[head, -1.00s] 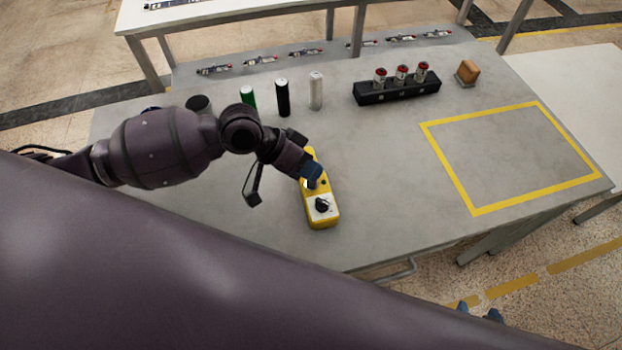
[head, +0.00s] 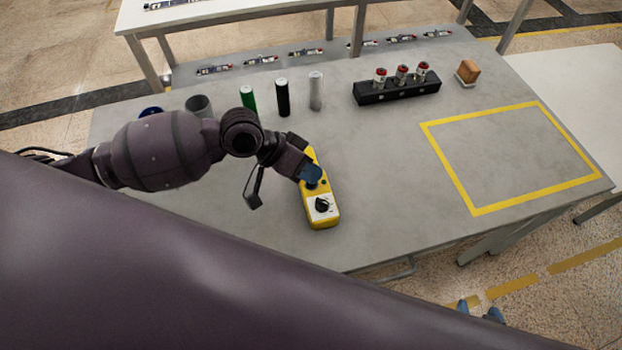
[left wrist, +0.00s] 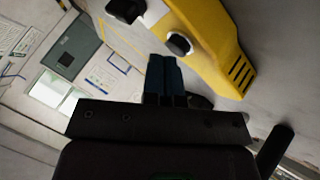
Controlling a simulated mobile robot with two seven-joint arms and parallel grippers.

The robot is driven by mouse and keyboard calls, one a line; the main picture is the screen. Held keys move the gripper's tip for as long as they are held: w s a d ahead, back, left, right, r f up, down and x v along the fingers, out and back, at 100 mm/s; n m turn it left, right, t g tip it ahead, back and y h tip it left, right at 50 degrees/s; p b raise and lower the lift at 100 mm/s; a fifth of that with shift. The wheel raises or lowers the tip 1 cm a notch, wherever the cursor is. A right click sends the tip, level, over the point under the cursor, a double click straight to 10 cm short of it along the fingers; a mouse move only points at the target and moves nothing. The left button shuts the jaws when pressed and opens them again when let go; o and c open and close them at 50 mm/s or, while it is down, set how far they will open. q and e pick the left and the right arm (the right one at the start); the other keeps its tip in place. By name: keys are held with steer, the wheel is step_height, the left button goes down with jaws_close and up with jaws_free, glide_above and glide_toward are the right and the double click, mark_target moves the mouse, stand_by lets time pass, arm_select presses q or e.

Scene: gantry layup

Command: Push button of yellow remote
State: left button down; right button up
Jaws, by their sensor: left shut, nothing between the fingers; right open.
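The yellow remote (head: 322,219) lies on the grey table in front of me, with a black knob (head: 322,204) on a white plate at its near end. My left gripper (head: 311,175) is shut and empty, over the remote's middle, hiding part of its top. In the left wrist view the remote (left wrist: 215,38) shows a dark round button (left wrist: 180,44) with a pale ring. The shut blue fingertips (left wrist: 164,60) are very close to this button; I cannot tell if they touch. My right gripper (head: 479,310) is open and empty at the bottom edge, beyond the table's front.
Green (head: 248,98), black (head: 283,97) and white (head: 316,91) cylinders stand behind the remote. A black rack (head: 397,91) holds three red-topped pieces. An orange-brown block (head: 467,72) sits at the back right. The yellow-taped rectangle (head: 473,211) is empty.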

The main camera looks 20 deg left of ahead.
arm_select(q)
steer(key=shift+f, duration=0.15)
arm_select(e)
steer(key=shift+s+f, duration=0.15)
steer(key=shift+s, duration=0.05)
arm_select(q)
steer(key=shift+r, duration=0.3)
steer(key=shift+r+p, duration=0.4)
steer(key=shift+p, duration=0.25)
arm_select(e)
steer(key=shift+w+r, duration=0.35)
steer(key=shift+r, duration=0.2)
steer(key=shift+w+r, duration=0.3)
steer(key=shift+r, duration=0.25)
steer(key=shift+s, duration=0.2)
